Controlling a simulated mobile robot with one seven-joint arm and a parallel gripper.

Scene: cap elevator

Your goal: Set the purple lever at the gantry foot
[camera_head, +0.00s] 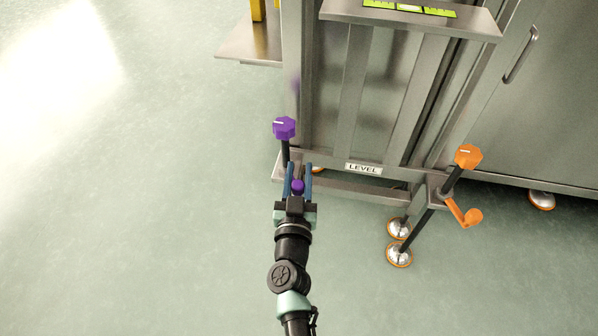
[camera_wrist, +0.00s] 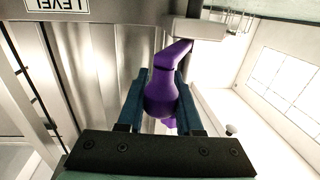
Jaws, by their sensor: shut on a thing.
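The purple lever has a round knob (camera_head: 297,186) that sits between the fingers of my gripper (camera_head: 298,174) at the left foot of the gantry. In the wrist view the purple lever (camera_wrist: 168,75) runs from a grey bracket down to its bulbous end. My gripper (camera_wrist: 160,95) has a blue finger against each side of that end and is shut on it. A purple faceted knob (camera_head: 284,128) stands on a dark post just above and left of the gripper. The fingers partly hide the lever in the head view.
The steel gantry (camera_head: 352,90) carries a LEVEL label (camera_head: 364,169). At its right foot are an orange knob (camera_head: 468,156) and an orange lever (camera_head: 463,214). Round metal feet (camera_head: 399,254) rest on the floor. The green floor (camera_head: 130,200) at left is clear.

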